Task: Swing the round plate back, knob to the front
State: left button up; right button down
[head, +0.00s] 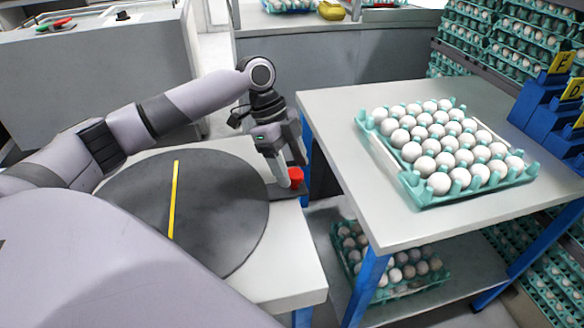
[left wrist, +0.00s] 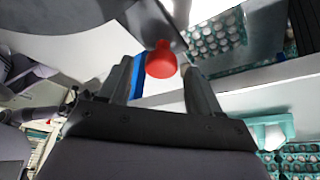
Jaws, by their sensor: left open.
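The round plate (head: 222,205) is a dark grey disc with a yellow stripe, lying flat on a light table at the left in the head view. Its red knob (head: 296,178) sits on a dark tab at the plate's right side, toward the tray table. My left gripper (head: 290,172) is open at the knob, with its fingers pointing down. In the left wrist view the red knob (left wrist: 161,62) shows between the fingertips of the open left gripper (left wrist: 157,80); I cannot tell whether they touch it. My right gripper is not in view.
A tray table (head: 345,105) with a teal egg tray (head: 440,197) full of white eggs stands close to the right of the knob. Another egg tray (head: 410,290) is on its lower shelf. Blue holders (head: 545,110) with yellow tags stand at the right edge.

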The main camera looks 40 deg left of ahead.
pick_arm(q)
jog(key=shift+d+f, duration=0.15)
jog(key=shift+f, duration=0.25)
grip_shut()
